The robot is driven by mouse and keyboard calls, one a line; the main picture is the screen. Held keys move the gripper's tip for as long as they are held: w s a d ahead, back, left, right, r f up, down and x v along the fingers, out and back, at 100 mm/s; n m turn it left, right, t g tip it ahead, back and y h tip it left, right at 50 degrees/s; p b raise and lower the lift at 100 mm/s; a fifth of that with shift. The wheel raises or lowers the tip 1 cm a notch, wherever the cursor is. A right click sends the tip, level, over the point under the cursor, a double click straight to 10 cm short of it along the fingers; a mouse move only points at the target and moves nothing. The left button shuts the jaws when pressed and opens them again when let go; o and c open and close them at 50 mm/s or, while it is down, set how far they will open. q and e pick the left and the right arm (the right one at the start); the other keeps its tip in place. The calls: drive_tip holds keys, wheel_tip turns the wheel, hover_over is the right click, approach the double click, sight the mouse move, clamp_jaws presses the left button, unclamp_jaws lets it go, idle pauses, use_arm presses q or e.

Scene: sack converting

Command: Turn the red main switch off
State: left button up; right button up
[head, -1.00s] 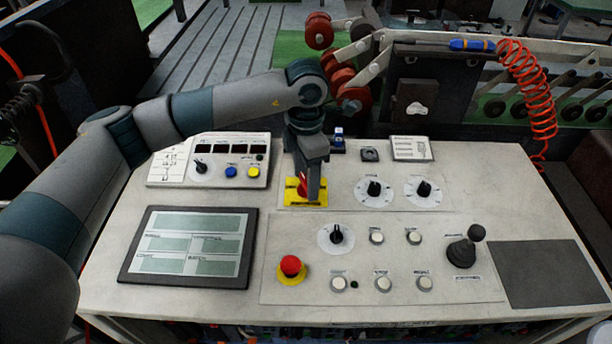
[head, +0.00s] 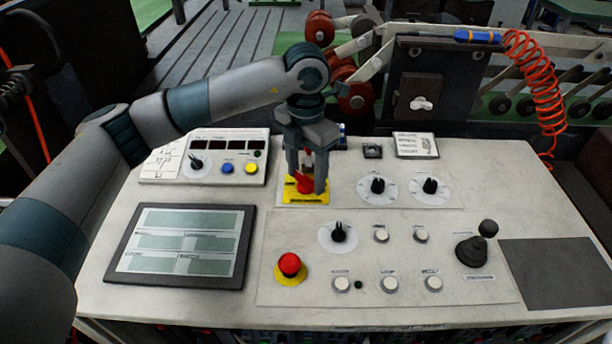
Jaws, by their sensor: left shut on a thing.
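The red main switch (head: 305,184) sits on a yellow plate (head: 306,198) at the upper middle of the console. My left gripper (head: 307,186) comes down on it from above, with one finger on each side of the red handle, and is shut on it. The handle looks slanted between the fingers. The fingers hide part of the handle and the back of the plate. My right gripper is not in view.
A red emergency button (head: 290,266) stands in front of the switch. Black dials (head: 377,186) lie to the right, a joystick (head: 477,247) farther right, and a display panel (head: 182,246) at left. The console's right end has a bare dark pad (head: 556,272).

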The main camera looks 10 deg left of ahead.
use_arm(q)
drive_tip(key=o, duration=1)
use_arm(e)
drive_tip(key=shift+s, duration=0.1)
use_arm(q)
drive_tip(key=shift+o, duration=0.2)
drive_tip(key=shift+r+b, duration=0.3)
drive_tip(key=shift+r, duration=0.6)
wheel_tip(320, 180, up, 6)
drive_tip(key=shift+w+b, duration=0.1)
drive_tip(key=shift+b, duration=0.7)
wheel_tip(320, 180, up, 9)
drive_tip(key=b, duration=0.1)
hover_over(306, 177)
drive_tip(key=shift+r, duration=0.35)
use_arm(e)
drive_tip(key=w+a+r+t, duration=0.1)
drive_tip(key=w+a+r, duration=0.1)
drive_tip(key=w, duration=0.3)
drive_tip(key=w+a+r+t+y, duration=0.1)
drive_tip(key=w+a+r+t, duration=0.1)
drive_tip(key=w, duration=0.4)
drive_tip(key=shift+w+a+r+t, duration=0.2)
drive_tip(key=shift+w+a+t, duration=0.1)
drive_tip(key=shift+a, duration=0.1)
